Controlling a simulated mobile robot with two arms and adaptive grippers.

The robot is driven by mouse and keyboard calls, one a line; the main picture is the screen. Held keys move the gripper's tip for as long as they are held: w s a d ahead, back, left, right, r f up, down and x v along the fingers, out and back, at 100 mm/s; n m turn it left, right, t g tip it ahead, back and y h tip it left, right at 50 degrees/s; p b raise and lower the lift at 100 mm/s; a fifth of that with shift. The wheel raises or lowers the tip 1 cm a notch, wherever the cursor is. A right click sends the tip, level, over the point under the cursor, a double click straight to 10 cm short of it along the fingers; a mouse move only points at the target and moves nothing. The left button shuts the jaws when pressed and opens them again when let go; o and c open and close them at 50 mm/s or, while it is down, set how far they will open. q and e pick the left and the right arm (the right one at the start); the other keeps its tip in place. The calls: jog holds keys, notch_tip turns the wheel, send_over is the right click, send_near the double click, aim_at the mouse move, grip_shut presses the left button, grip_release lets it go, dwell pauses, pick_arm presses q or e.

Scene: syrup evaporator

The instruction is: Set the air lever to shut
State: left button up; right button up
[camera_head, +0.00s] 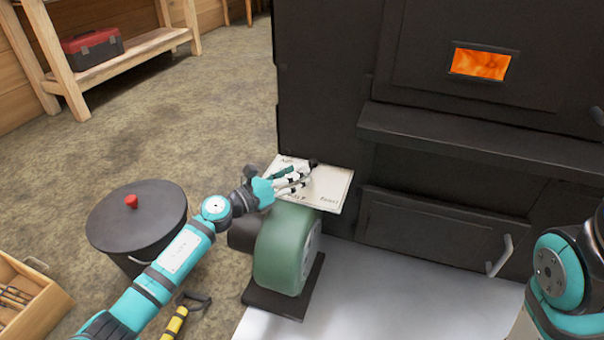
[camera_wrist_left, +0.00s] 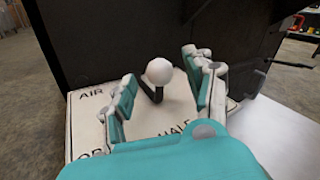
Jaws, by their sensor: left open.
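The air lever (camera_wrist_left: 152,96) has a dark stem and a pale round knob (camera_wrist_left: 159,71) in the left wrist view. It stands on a light plate (camera_wrist_left: 160,122) marked AIR and HALF, with another label partly hidden at lower left. In the head view the plate (camera_head: 338,180) sticks out from the dark evaporator, above a green blower (camera_head: 282,250). My left gripper (camera_head: 303,176) is over the plate. In the wrist view its open fingers (camera_wrist_left: 160,84) stand on either side of the knob, with gaps to both. Which position the lever marks is unclear.
The evaporator front (camera_head: 450,145) has a ledge, a glowing window (camera_head: 482,64) and a lower door handle (camera_head: 499,256). A lidded dark bin (camera_head: 137,215), a yellow-handled tool (camera_head: 175,323) and a wooden crate (camera_head: 38,305) lie around my left arm.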

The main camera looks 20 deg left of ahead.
pick_arm(q)
jog(key=shift+x, duration=1.5)
jog(key=shift+c, duration=0.3)
grip_shut()
